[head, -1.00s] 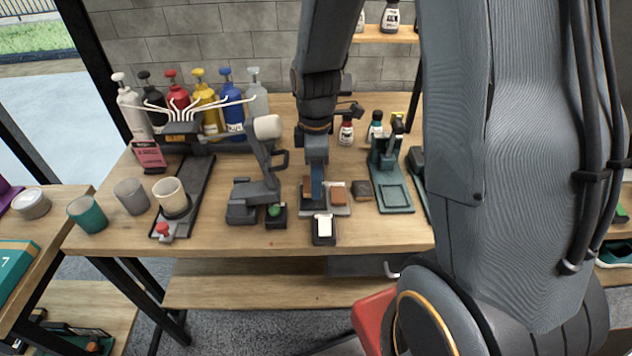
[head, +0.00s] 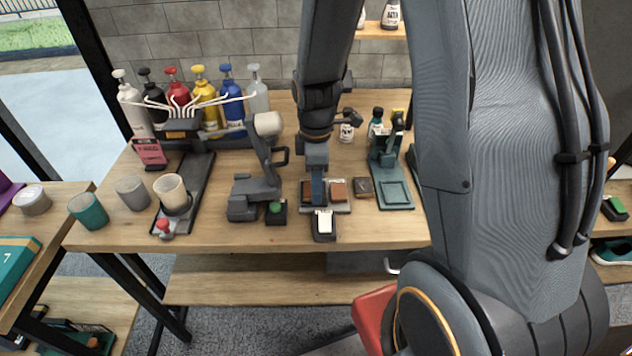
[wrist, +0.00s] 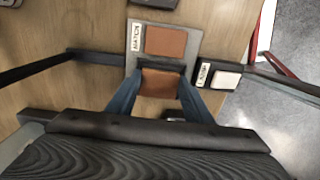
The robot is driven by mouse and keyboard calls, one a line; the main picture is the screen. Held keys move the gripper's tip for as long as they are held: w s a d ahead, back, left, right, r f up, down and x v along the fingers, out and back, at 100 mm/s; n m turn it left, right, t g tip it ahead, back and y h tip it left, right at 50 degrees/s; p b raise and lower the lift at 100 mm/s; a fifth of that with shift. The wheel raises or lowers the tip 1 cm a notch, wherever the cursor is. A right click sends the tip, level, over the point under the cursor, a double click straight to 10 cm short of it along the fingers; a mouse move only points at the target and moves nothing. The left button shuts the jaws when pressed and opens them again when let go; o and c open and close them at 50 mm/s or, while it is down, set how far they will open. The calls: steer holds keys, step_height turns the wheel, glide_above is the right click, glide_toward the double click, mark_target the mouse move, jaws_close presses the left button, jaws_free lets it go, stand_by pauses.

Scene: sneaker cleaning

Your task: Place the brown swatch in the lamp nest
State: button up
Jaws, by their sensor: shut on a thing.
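My gripper (wrist: 160,97) has its two blue fingers on either side of a brown swatch (wrist: 160,83), shut on it. In the head view my gripper (head: 318,190) is low over the table, and part of this swatch (head: 307,190) shows at its left. A second brown swatch (wrist: 165,42) lies on the grey plate labelled MATCH (wrist: 194,36), beside the held one. The dark lamp nest (wrist: 202,82), whose label appears to read LAMP, is right of my gripper in the wrist view. A white pad (wrist: 226,80) sits in it. Whether the held swatch touches the surface below is unclear.
A dark brown block (head: 363,187) and a green stand (head: 395,197) are to the right. A grey device (head: 243,200) and a green-topped block (head: 275,212) are close on the left. Pump bottles (head: 205,105) stand at the back left.

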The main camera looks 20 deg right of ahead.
steer(key=o, duration=1)
steer(key=shift+f, duration=0.2)
steer(key=shift+s, duration=0.2)
steer(key=shift+s+f, duration=0.1)
step_height(320, 180, up, 14)
steer(key=f+b, duration=0.1)
steer(key=b, duration=0.1)
steer(key=s+f+m, duration=0.1)
steer(key=s+m, duration=0.1)
steer(key=m, duration=0.2)
steer(key=s+f+m, duration=0.1)
steer(key=s+m, duration=0.2)
steer(key=m, duration=0.2)
steer(key=s+f+m+t, duration=0.1)
steer(key=s+f+m, duration=0.1)
steer(key=s+m, duration=0.1)
steer(key=shift+s+m, duration=0.15)
steer(key=shift+m, duration=0.55)
steer(key=shift+s+f+m, duration=0.1)
steer(key=shift+s+m, duration=0.15)
steer(key=shift+m, duration=0.25)
